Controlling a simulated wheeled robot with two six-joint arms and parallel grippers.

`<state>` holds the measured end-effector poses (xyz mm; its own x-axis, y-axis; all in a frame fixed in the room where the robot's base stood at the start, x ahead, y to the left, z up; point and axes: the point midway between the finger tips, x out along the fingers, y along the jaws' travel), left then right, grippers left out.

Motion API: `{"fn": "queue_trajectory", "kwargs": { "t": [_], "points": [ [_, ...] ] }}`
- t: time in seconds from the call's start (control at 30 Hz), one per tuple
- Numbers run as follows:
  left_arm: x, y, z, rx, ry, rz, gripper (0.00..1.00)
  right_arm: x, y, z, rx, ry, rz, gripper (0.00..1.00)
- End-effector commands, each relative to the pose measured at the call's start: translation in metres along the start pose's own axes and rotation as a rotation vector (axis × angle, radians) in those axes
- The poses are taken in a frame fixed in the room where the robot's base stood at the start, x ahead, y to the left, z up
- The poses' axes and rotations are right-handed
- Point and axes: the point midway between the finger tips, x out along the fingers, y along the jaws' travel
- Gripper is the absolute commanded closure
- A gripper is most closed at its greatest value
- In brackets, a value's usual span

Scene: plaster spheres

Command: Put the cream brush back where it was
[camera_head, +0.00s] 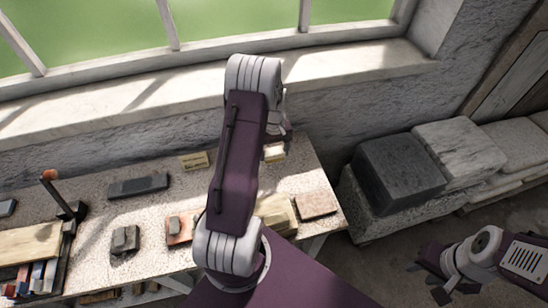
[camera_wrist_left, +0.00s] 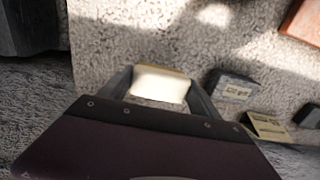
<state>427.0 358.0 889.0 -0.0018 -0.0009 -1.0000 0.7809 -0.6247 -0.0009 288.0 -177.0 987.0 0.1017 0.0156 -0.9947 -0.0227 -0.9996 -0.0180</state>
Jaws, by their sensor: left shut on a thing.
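My left gripper (camera_head: 275,150) is over the back right part of the speckled worktable (camera_head: 95,205), near the wall. Its jaws are shut on a pale cream block, which I take to be the cream brush (camera_head: 274,153). In the left wrist view the brush (camera_wrist_left: 160,86) sits between the two grey fingers of the left gripper (camera_wrist_left: 158,92). I cannot tell whether it touches the tabletop. My right gripper (camera_head: 428,282) is at the lower right, away from the table, with its dark fingers apart and nothing visible between them.
In the wrist view a small dark labelled block (camera_wrist_left: 232,87) and a printed yellowish card (camera_wrist_left: 265,127) lie close right of the brush. A reddish slab (camera_head: 316,205) lies at the table's right end. Stone blocks (camera_head: 400,170) stand beyond it. My left arm hides the table's middle.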

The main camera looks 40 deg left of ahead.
Motion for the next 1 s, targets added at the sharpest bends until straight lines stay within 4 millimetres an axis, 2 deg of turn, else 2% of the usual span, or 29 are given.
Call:
{"fn": "queue_trajectory", "kwargs": {
  "t": [0.17,0.3,0.4,0.77,0.8,0.87,1.0],
  "points": [
    [0.006,-0.001,-0.003,0.0,-0.001,-0.001,0.6,-0.001,0.0,0.0,0.0,0.0,0.0,0.64],
    [0.031,-0.001,-0.002,0.0,-0.004,-0.002,0.6,-0.004,0.0,0.0,0.0,0.0,0.0,0.64],
    [0.041,-0.001,-0.003,0.0,-0.001,-0.001,0.6,-0.005,0.0,0.0,0.0,0.0,0.0,0.64],
    [0.046,0.0,-0.003,0.0,0.001,0.0,0.6,-0.001,0.0,0.0,0.0,0.0,0.0,0.64],
    [0.046,0.0,-0.003,0.0,0.001,0.001,0.22,-0.001,0.0,0.0,0.0,0.0,0.0,0.64],
    [0.045,0.0,-0.003,0.0,0.001,0.0,0.06,-0.002,0.0,0.0,0.0,0.0,0.0,0.64],
    [0.045,0.0,-0.003,0.0,0.001,0.0,0.06,-0.002,0.0,0.0,0.0,0.0,0.0,0.64]
  ]
}}
